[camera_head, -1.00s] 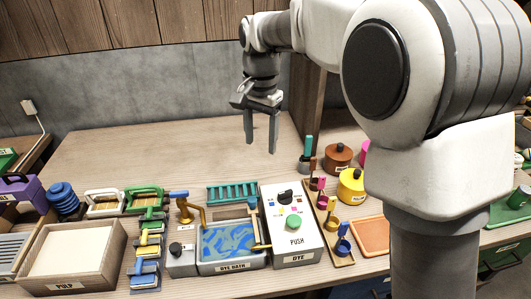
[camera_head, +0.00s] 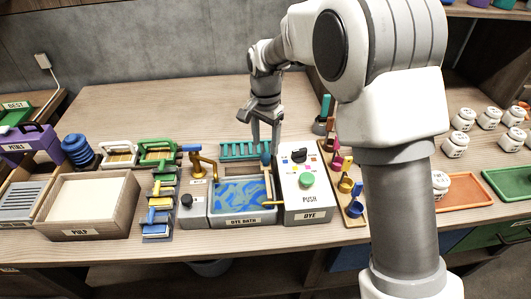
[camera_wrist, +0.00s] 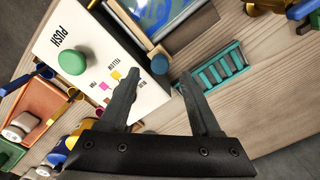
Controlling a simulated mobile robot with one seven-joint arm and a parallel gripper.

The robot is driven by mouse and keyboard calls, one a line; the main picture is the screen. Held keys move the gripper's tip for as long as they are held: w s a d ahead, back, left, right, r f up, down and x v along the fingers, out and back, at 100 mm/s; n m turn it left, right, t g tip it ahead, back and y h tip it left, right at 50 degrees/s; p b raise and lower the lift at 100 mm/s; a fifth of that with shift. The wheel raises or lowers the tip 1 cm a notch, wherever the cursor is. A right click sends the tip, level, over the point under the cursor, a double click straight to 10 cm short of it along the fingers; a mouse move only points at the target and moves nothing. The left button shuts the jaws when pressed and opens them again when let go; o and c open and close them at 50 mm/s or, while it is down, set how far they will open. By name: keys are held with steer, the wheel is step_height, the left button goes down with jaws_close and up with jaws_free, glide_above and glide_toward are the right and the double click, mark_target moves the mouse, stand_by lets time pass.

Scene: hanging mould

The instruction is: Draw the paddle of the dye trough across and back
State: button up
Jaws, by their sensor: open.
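The dye bath (camera_head: 240,195) is a grey trough with blue and yellow swirled liquid. A corner of it shows at the top of the wrist view (camera_wrist: 155,14). A paddle with a blue handle (camera_head: 266,158) stands upright at its back right corner. The handle also shows in the wrist view (camera_wrist: 158,63). My gripper (camera_head: 265,147) is open and points down over that corner. In the wrist view its fingertips (camera_wrist: 158,78) lie to either side of the blue handle. I cannot tell whether they touch it.
A white DYE box with a green PUSH button (camera_head: 306,180) stands just right of the bath. A teal rack (camera_head: 244,150) lies behind the bath. A brass tap (camera_head: 203,165) stands at its left. Colored cups (camera_head: 345,184) stand right of the box. The table behind is clear.

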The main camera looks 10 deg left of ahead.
mark_target(265, 155)
steer(key=shift+f, duration=2)
jaws_close()
